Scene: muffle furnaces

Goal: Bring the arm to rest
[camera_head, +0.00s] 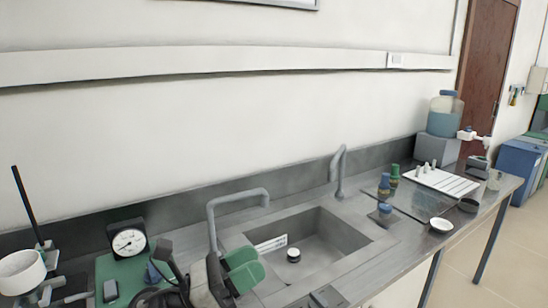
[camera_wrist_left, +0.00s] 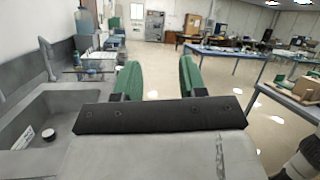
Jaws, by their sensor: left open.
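My left gripper (camera_head: 243,270) shows at the bottom of the head view, over the near left edge of the sink. Its green fingers also show in the left wrist view (camera_wrist_left: 158,82), standing apart with nothing between them. The fingers point along the bench toward the room, and the floor and distant furniture show between them. My right gripper is not identifiable in either view.
A sink (camera_head: 330,242) with two grey taps is set in the bench, with a small round item (camera_head: 293,255) inside. A dial gauge (camera_head: 128,242) stands left. Bottles (camera_head: 384,184), a white rack (camera_head: 440,182) and a white dish (camera_head: 440,225) stand right.

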